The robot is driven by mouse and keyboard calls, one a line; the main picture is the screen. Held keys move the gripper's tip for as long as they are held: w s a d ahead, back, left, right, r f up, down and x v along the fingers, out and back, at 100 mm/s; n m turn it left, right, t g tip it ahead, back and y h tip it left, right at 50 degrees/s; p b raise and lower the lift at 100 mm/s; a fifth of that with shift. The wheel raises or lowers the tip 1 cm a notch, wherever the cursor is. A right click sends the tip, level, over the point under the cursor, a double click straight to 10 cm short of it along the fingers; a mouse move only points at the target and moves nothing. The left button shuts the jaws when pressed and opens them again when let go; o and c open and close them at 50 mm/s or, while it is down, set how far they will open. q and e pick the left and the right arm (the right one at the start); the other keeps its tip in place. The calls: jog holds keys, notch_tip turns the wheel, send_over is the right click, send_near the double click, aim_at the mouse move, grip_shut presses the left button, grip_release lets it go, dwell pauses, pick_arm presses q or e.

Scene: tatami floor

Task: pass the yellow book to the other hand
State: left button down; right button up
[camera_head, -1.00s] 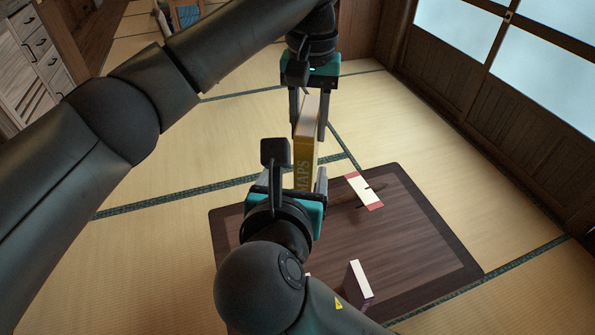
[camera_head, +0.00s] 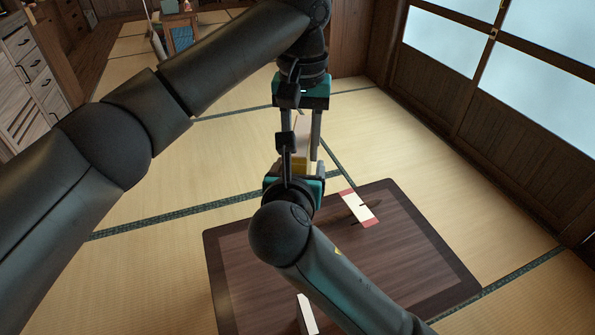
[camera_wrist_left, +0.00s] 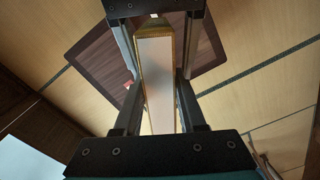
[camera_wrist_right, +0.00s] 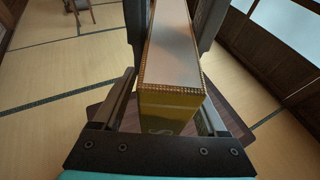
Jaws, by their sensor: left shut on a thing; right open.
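My right gripper (camera_wrist_right: 172,105) is open below, facing the left one. In the right wrist view its fingers stand on either side of the book's yellow cover (camera_wrist_right: 172,113), with a gap showing at the right finger.
The dark low table (camera_head: 400,260) stands below on the tatami. A red and white book (camera_head: 360,208) lies on it, and another white-edged book (camera_head: 307,313) is at its front edge. A chest of drawers (camera_head: 30,70) is at the left and a panelled wall (camera_head: 470,120) at the right.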

jog(key=shift+w, duration=0.1)
jog(key=shift+c, duration=0.3)
grip_shut()
dwell(0.4)
pick_arm(q)
jog(key=shift+d, duration=0.1)
pick_arm(e)
jog(key=shift+a, duration=0.1)
pick_arm(q)
jog(key=shift+c, duration=2)
grip_release()
jog(key=shift+r, duration=0.1)
